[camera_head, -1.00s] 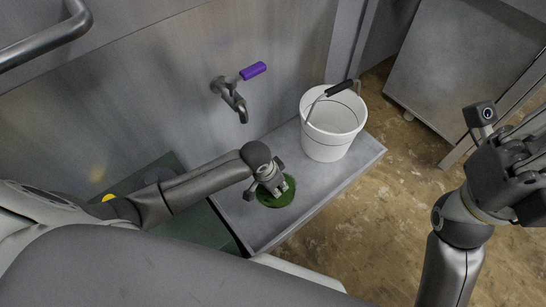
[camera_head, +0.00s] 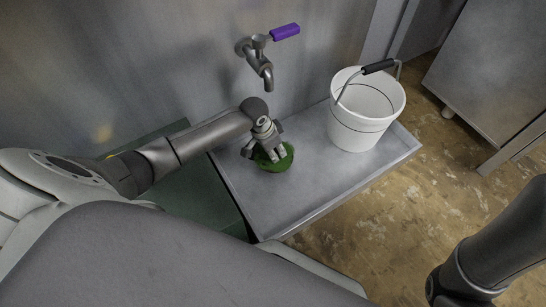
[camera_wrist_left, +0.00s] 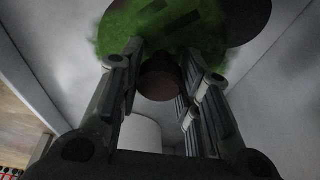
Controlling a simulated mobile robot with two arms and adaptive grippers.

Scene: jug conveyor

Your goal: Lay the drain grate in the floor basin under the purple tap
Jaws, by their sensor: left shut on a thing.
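The drain grate (camera_head: 286,160) is a mossy green disc over the grey floor basin (camera_head: 305,195); the wrist view shows dark slots in the green grate (camera_wrist_left: 185,25). My left gripper (camera_head: 267,155) is shut on its reddish-brown knob (camera_wrist_left: 160,82). I cannot tell whether the grate touches the basin floor. A dark round patch (camera_wrist_left: 252,18) shows partly beside the grate in the wrist view, perhaps the drain opening. The purple tap (camera_head: 285,32) is on the wall, its spout just above the gripper in the picture. My right gripper is out of view.
A white bucket (camera_head: 362,128) with a black-gripped handle stands at the basin's right end. A dark green surface (camera_head: 200,195) adjoins the basin on the left. A metal cabinet (camera_head: 490,75) stands at the upper right. The basin's front part is clear.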

